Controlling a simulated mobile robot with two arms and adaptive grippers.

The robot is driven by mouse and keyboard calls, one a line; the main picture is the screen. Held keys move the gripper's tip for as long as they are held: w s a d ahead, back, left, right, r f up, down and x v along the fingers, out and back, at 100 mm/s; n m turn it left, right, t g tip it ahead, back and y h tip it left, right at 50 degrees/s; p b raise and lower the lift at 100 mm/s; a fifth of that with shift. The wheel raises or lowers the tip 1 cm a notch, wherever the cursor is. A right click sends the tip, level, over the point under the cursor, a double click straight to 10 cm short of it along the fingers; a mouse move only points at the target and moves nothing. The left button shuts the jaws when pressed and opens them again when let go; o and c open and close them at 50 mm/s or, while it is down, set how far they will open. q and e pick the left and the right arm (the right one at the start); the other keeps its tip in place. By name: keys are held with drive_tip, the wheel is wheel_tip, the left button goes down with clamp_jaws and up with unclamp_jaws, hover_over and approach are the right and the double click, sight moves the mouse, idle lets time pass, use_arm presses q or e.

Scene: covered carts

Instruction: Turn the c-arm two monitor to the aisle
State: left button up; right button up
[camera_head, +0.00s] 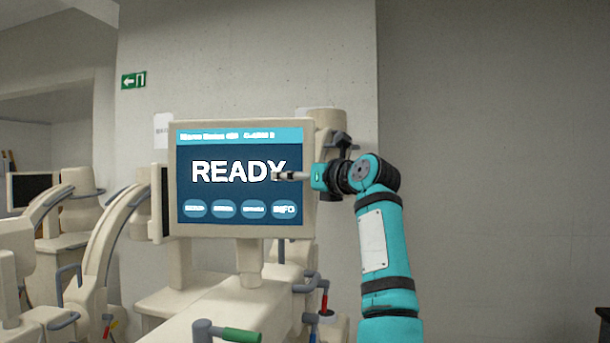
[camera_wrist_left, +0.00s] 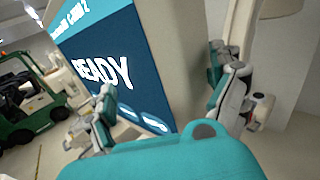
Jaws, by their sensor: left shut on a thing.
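The c-arm two monitor (camera_head: 240,215) is a cream-framed panel with a blue screen reading READY, facing my head camera. Its small header text is hard to read. It stands on a post above a cream cart (camera_head: 225,302). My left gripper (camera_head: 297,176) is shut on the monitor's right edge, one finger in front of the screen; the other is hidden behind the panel. In the left wrist view the monitor (camera_wrist_left: 185,60) sits between the two fingers of the gripper (camera_wrist_left: 165,110), one on each face. My right gripper is not in view.
Another cream c-arm unit with a dark monitor (camera_head: 32,189) stands at the left. A green-ended handle (camera_head: 240,335) and a red handle (camera_head: 323,303) show below. A green vehicle (camera_wrist_left: 35,105) shows in the left wrist view. A concrete wall (camera_head: 490,130) is behind.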

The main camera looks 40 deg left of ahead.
use_arm(q)
drive_tip(key=shift+a+f, duration=0.1)
drive_tip(key=shift+a, duration=0.05)
drive_tip(key=v, duration=1.2)
